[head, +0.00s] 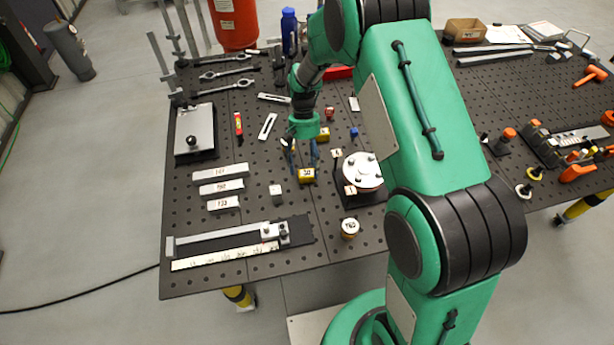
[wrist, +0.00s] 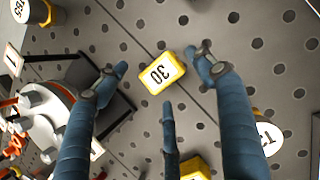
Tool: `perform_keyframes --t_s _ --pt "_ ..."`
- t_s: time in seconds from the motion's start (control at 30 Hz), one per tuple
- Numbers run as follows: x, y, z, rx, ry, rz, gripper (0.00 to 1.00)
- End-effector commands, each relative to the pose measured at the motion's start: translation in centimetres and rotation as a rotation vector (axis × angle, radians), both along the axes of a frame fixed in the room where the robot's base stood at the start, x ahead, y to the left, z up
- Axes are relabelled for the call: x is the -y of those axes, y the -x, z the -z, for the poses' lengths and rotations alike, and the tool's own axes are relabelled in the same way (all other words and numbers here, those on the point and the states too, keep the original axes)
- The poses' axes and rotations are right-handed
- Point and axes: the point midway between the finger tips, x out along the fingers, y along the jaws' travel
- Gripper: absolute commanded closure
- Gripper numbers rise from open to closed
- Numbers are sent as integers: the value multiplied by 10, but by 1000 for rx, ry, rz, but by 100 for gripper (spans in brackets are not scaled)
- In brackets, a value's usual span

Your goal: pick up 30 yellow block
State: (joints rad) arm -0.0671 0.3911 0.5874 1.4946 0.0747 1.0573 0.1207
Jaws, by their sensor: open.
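The yellow block marked 30 (wrist: 162,75) lies on the dark perforated table (wrist: 225,22), with a white label on top. In the head view the yellow block (head: 306,177) sits just in front of my gripper (head: 303,153). My gripper (wrist: 160,76) is open and empty, with blue fingers spread. In the wrist view the block shows between the two upper fingertips, with the third finger below it. The fingers do not appear to touch it. How high they are above the table is hard to tell.
A round fixture with a pale disc (head: 362,172) stands close on the right. Another yellow block (head: 324,133) lies behind my gripper. Labelled grey bars (head: 222,187) lie left. The table in front of the block is fairly clear.

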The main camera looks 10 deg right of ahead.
Motion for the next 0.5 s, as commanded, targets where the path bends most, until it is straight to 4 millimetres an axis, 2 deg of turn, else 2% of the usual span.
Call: perform_keyframes --t_s 0.17,0.5 --pt "-1 5 12 0 0 0 31" --pt "-1 5 13 0 0 0 31"
